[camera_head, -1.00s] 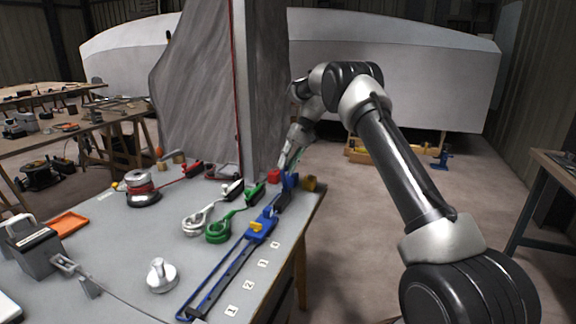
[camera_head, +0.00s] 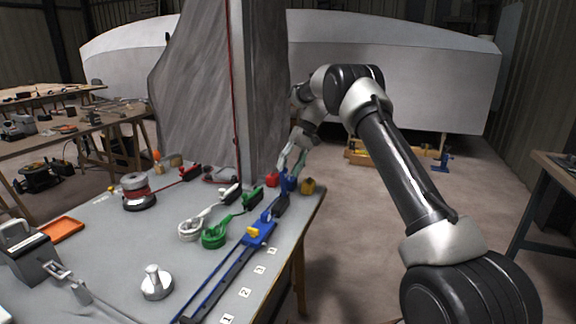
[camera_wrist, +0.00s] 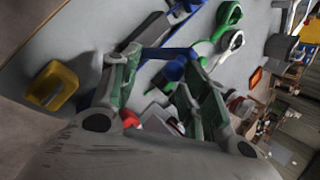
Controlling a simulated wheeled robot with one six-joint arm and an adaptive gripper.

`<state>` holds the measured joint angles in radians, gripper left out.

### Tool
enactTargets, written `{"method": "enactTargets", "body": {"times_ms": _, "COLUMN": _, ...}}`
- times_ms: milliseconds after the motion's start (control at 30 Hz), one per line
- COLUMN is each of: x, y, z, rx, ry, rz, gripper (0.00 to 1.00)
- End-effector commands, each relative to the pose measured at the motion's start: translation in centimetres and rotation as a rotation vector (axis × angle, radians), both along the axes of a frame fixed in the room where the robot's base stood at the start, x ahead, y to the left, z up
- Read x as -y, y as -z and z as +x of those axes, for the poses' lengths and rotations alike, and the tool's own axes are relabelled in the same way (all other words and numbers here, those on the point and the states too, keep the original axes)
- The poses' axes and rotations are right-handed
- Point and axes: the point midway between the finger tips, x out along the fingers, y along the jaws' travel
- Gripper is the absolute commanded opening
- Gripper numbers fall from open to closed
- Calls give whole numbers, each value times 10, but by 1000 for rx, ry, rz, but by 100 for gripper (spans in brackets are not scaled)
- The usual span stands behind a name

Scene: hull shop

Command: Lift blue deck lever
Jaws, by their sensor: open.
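The blue deck lever (camera_head: 288,183) stands upright at the far right end of the table, at the end of the blue line and track. It also shows in the wrist view as a blue piece (camera_wrist: 173,70) beyond the gap between my fingers. My gripper (camera_head: 290,168) points down at the lever from above and behind. In the wrist view my gripper (camera_wrist: 160,60) has its two green-padded fingers spread, with nothing held between them. I cannot tell whether a finger touches the lever.
A red block (camera_head: 272,179) and a yellow block (camera_head: 308,186) flank the lever closely. Green (camera_head: 252,194) and white (camera_head: 231,192) levers lie to the left with their coiled ropes. A grey mast (camera_head: 262,90) rises behind. A yellow-tabbed blue slider (camera_head: 259,232) sits nearer on the track.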

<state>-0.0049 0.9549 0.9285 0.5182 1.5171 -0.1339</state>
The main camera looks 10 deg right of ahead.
Motion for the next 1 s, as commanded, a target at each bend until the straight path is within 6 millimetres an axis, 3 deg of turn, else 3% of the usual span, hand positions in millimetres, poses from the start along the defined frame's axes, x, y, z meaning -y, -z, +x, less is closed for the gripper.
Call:
{"method": "enactTargets", "body": {"times_ms": 700, "x": -3, "y": -2, "z": 0, "rx": -1, "ry": -4, "rz": 2, "gripper": 42}}
{"method": "enactTargets", "body": {"times_ms": 867, "x": 7, "y": -17, "z": 5, "rx": 2, "ry": -2, "rz": 3, "gripper": 42}}
{"method": "enactTargets", "body": {"times_ms": 1000, "x": 22, "y": -43, "z": 13, "rx": 3, "ry": -3, "rz": 2, "gripper": 42}}
